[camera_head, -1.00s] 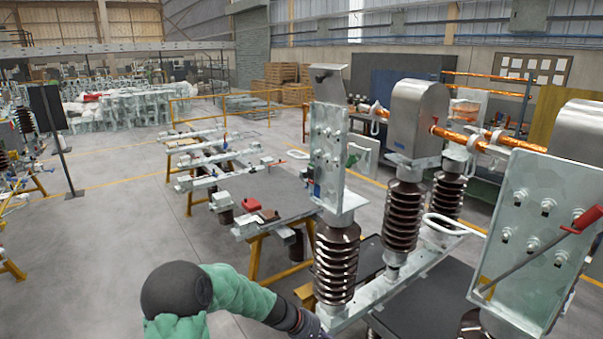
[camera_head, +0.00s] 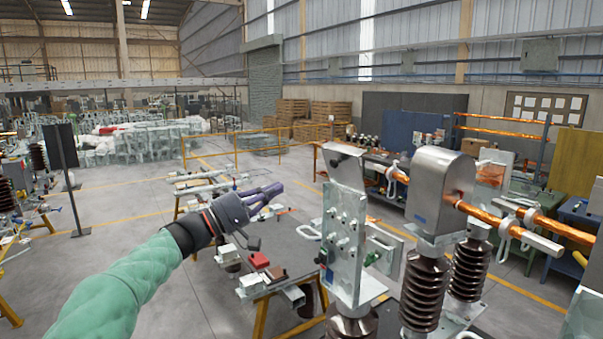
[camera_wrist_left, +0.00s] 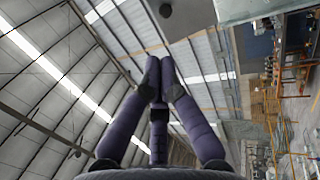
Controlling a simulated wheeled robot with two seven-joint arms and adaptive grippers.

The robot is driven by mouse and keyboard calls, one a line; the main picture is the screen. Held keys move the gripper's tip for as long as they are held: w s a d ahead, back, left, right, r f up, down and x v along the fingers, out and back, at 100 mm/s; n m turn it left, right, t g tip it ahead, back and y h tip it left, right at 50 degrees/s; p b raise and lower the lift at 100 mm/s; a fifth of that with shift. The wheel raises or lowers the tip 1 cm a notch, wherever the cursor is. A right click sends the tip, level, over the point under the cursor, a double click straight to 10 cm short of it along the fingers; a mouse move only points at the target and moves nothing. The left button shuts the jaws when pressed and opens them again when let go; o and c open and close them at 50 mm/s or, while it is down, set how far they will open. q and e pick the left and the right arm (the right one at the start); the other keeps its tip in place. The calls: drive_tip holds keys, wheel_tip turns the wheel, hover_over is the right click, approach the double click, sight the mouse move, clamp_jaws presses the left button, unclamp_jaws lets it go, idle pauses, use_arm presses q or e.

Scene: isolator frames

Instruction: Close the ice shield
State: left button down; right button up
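A rounded metal hood (camera_head: 442,195), which looks like the ice shield, stands over the brown ribbed insulators at right of centre in the head view. To its left is an upright bolted metal plate (camera_head: 342,235) with a tilted flap (camera_head: 344,166) at its top; I cannot tell whether this flap belongs to the shield. My left gripper (camera_head: 275,191) is raised left of the plate, apart from it, pointing right. In the left wrist view its dark fingers (camera_wrist_left: 160,78) come together at the tips with nothing between them. My right gripper is not in view.
Copper-coloured bars (camera_head: 515,220) run right from the hood. A low work table (camera_head: 283,300) with metal parts and a red block (camera_head: 259,260) stands below my left gripper. A grey floor (camera_head: 110,240) lies open at left. A dark panel on a stand (camera_head: 60,147) is farther left.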

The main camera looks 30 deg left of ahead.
use_arm(q)
drive_tip(key=p, duration=0.6)
approach(343, 170)
wheel_tip(343, 170, up, 5)
drive_tip(key=w, duration=0.2)
drive_tip(key=shift+w+d, duration=0.5)
drive_tip(key=shift+w+b, duration=0.15)
drive_tip(key=shift+b, duration=0.15)
